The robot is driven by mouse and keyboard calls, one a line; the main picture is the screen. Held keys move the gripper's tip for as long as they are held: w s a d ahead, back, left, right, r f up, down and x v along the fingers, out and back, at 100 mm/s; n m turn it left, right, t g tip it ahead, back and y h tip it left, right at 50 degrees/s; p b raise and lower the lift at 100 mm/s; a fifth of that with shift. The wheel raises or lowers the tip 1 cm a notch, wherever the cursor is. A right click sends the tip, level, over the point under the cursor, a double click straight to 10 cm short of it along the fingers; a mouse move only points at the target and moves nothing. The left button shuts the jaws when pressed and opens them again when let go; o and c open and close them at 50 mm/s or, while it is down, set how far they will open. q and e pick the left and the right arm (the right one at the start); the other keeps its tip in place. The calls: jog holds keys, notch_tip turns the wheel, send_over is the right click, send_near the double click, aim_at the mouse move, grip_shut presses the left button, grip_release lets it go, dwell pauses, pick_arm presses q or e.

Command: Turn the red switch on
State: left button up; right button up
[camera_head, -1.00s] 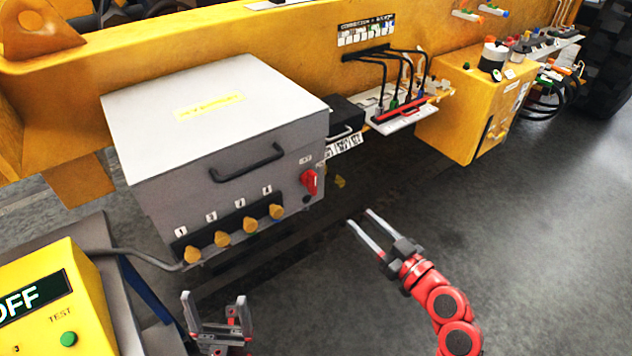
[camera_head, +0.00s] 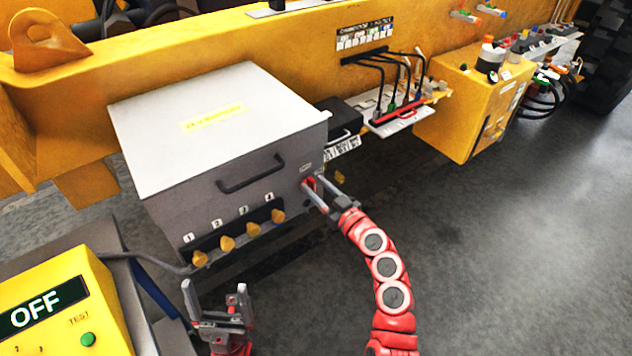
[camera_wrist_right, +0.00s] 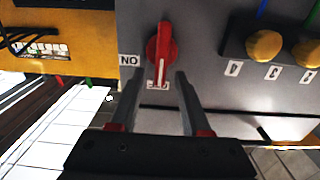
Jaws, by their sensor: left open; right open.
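The red switch (camera_wrist_right: 162,46) is a red rotary knob on the front right of the grey box (camera_head: 230,150). In the right wrist view its handle points down the picture toward the gap between my fingers, with a white label reading NO upside down beside it. In the head view the switch (camera_head: 309,183) is partly covered by my right gripper (camera_head: 320,188). My right gripper is open, its fingertips at or just short of the switch; contact cannot be told. My left gripper (camera_head: 216,296) is open and empty, low in front of the box.
The grey box has a black handle (camera_head: 250,175) and several yellow knobs (camera_head: 227,243). A yellow tester (camera_head: 60,315) reading OFF stands at lower left. Cables (camera_head: 400,75) and a yellow cabinet (camera_head: 455,110) are to the right. The floor (camera_head: 520,240) at right is clear.

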jog(key=shift+w+a, duration=0.15)
jog(key=shift+w, duration=0.1)
grip_shut()
